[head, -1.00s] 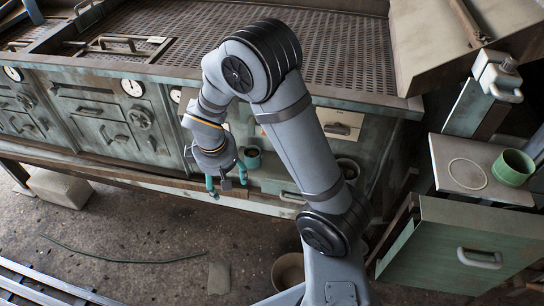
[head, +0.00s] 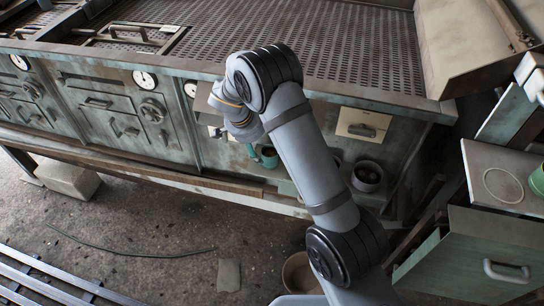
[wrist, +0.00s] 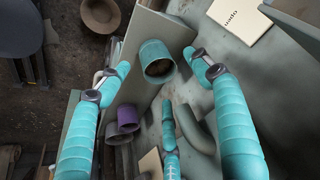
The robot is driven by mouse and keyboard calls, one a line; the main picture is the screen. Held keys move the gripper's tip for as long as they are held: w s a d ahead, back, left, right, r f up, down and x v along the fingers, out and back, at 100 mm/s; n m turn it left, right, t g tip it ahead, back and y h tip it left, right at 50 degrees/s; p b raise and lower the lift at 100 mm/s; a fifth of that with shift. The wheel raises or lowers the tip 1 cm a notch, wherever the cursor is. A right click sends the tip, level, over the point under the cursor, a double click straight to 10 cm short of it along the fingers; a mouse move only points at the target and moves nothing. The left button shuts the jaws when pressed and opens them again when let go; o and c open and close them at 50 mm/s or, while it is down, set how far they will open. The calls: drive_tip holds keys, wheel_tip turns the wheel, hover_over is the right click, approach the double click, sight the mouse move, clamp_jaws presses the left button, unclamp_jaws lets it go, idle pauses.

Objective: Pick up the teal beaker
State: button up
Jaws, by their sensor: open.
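The teal beaker (wrist: 157,64) shows in the wrist view as a teal cup with its dark opening facing the camera, between and beyond my gripper's fingertips. It also shows in the head view (head: 268,156), small, in the recess under the bench top. My gripper (wrist: 156,66) is open, with teal padded fingers to the left and right of the beaker and a third finger below it. No finger clearly touches the beaker. In the head view my gripper (head: 250,147) is mostly hidden behind my arm, just left of the beaker.
A purple cup (wrist: 128,118) and a grey cup (wrist: 117,133) stand near the left finger. A pale labelled card (wrist: 240,18) is at the top right. In the head view, a dark pot (head: 366,175) stands right of my arm, and an open green drawer (head: 470,250) juts out lower right.

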sight(269, 150)
drive_tip(key=f+p, duration=0.1)
drive_tip(key=w+d+f, duration=0.1)
drive_tip(key=w+d+f+p, duration=0.1)
drive_tip(key=f, duration=0.1)
drive_tip(key=shift+d+p, duration=0.2)
drive_tip(key=shift+p, duration=0.1)
drive_tip(key=shift+f, duration=0.3)
drive_tip(key=shift+c, duration=1.4)
clamp_jaws()
